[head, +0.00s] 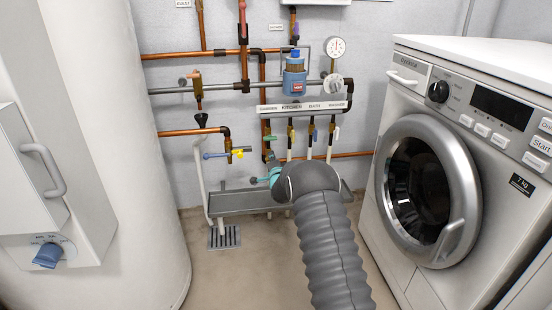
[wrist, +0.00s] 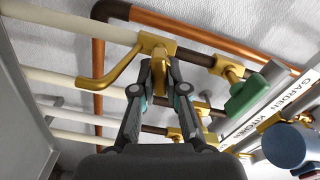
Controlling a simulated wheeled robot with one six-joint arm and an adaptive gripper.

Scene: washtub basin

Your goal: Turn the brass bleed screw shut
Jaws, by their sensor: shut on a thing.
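In the wrist view a brass fitting (wrist: 152,46) with a bent spout sits on the garden line, beyond a green valve handle (wrist: 246,96). My gripper (wrist: 161,66) has its fingertips close together at the side of this fitting, shut on a small part there. In the head view my gripper (head: 271,166) is below the green handle (head: 270,138), in front of the garden line, and my arm hides part of the pipes.
Neighbouring valves stand close on the right. A blue lever (head: 214,156) and yellow handle (head: 238,154) are on the left. A grey trough (head: 236,203) lies below; a washing machine (head: 382,205) stands right.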

